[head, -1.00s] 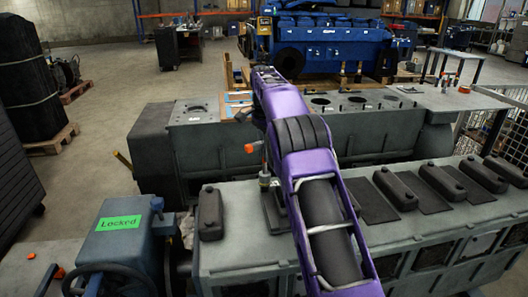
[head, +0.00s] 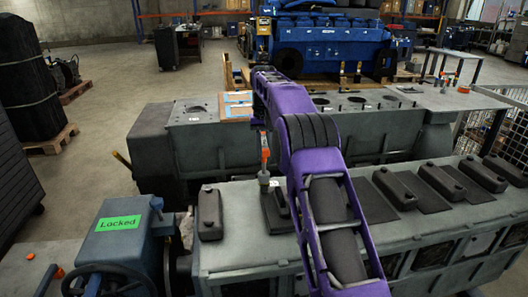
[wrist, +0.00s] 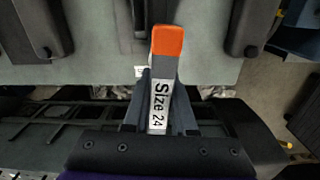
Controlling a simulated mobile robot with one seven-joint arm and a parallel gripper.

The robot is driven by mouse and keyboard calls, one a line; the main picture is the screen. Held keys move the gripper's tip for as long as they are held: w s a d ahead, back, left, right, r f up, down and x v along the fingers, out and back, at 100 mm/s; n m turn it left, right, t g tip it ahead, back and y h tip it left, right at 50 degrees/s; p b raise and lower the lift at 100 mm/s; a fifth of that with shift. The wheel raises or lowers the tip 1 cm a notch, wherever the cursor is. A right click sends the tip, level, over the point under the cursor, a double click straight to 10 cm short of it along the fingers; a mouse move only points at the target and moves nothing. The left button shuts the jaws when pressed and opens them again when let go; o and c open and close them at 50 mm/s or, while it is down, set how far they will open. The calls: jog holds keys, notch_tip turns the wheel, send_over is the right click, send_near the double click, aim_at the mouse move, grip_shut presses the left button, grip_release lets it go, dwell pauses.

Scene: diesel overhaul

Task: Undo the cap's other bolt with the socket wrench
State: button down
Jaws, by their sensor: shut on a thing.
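The socket wrench (head: 265,155) has an orange handle end and a grey socket low over the near engine block. In the wrist view its handle (wrist: 161,88) bears a "Size 24" label. My gripper (wrist: 159,100) is shut on the handle, one finger on each side. The wrench's socket end stands at the dark cap (head: 273,213) on the near block, seemingly on its far side. The bolt under the socket is hidden, and I cannot tell how it is seated. My purple arm hides part of the cap's right side.
Another black cap (head: 210,214) stands to the left, and several more lie to the right on the block (head: 240,248). A second grey block (head: 200,150) lies behind. A blue unit with a green "Locked" screen (head: 119,223) stands at the left front.

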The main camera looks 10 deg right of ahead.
jog(key=shift+r, duration=0.1)
jog(key=shift+r, duration=0.7)
jog(key=m, duration=1.1)
jog(key=shift+m, duration=0.3)
jog(key=m, duration=0.5)
jog(key=shift+w, duration=0.1)
jog(key=m, duration=0.6)
jog(key=shift+a, duration=0.1)
jog(key=shift+f, duration=0.1)
